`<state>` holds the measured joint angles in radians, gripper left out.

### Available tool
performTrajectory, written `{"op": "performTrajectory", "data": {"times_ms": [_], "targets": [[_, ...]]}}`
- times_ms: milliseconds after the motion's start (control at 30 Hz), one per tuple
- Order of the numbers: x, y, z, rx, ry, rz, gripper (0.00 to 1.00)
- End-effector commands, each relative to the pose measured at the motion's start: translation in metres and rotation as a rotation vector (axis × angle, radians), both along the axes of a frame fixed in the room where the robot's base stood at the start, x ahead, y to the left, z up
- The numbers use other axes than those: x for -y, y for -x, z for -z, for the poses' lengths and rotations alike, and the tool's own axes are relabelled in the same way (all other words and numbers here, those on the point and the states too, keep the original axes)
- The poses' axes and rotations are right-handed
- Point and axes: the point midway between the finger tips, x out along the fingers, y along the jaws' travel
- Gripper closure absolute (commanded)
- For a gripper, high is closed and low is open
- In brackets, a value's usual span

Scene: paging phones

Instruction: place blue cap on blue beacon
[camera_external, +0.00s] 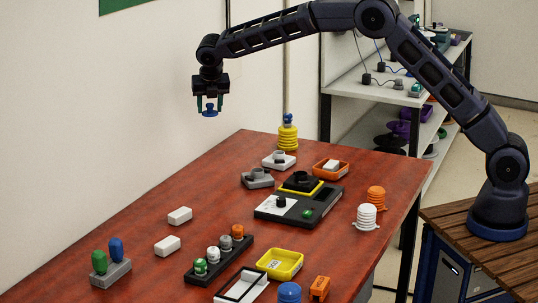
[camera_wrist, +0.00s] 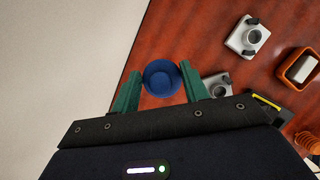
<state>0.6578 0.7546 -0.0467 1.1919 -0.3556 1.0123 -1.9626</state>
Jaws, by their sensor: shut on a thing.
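My gripper (camera_external: 209,106) is shut on a small round blue cap (camera_external: 210,113), held high above the far left part of the red-brown table. In the wrist view the blue cap (camera_wrist: 162,78) sits between my two green fingers (camera_wrist: 160,88). A blue ribbed, dome-topped piece (camera_external: 289,292), which looks like the blue beacon, stands at the table's near edge, cut off by the bottom of the external view. It is far from my gripper and does not show in the wrist view.
A yellow ribbed beacon (camera_external: 287,138) with a blue top stands at the far end. A black device (camera_external: 299,202), orange tray (camera_external: 330,169), yellow tray (camera_external: 280,264), and white (camera_external: 366,217) and orange (camera_external: 376,198) ribbed beacons occupy the table. A black rack (camera_external: 220,258) holds several small pieces.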

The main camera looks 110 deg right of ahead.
Motion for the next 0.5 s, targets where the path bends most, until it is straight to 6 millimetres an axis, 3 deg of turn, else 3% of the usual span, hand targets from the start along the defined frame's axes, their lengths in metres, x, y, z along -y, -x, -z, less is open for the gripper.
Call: {"op": "performTrajectory", "data": {"times_ms": [167, 267, 367, 500], "targets": [[-0.003, -0.002, -0.002, 0.0, 0.0, -0.007, 0.77], [-0.017, -0.012, -0.004, 0.002, 0.0, -0.035, 0.77], [-0.042, -0.027, -0.007, 0.002, 0.0, -0.09, 0.77], [-0.094, -0.055, -0.012, 0.002, 0.0, -0.201, 0.77]]}}
